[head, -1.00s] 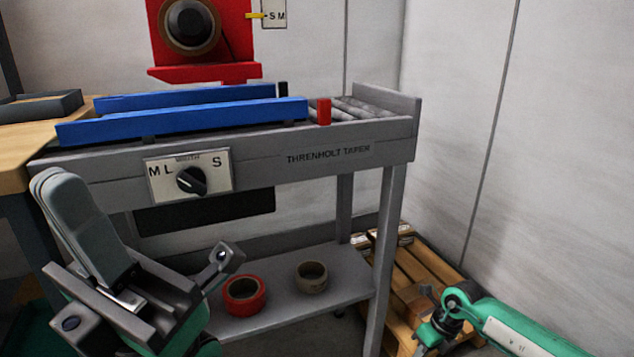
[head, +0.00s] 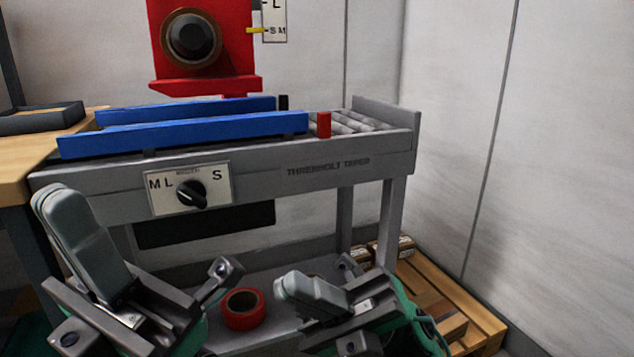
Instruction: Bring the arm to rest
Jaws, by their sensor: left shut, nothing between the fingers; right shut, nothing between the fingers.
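My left gripper (head: 66,208) is at the lower left, in front of the machine's grey frame. Its grey fingers point up, together and empty. My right gripper (head: 292,288) is at the bottom centre, in front of the lower shelf. Its fingers point up and to the left, together with nothing between them. Both grippers appear clear of the machine, though the exact depth gap is hard to judge.
The taping machine (head: 330,168) has blue rails (head: 200,130), a size dial (head: 191,194) and a red head (head: 230,60). A red tape roll (head: 243,309) lies on its lower shelf. A wooden pallet (head: 470,310) stands right; a wooden table (head: 15,165) is left.

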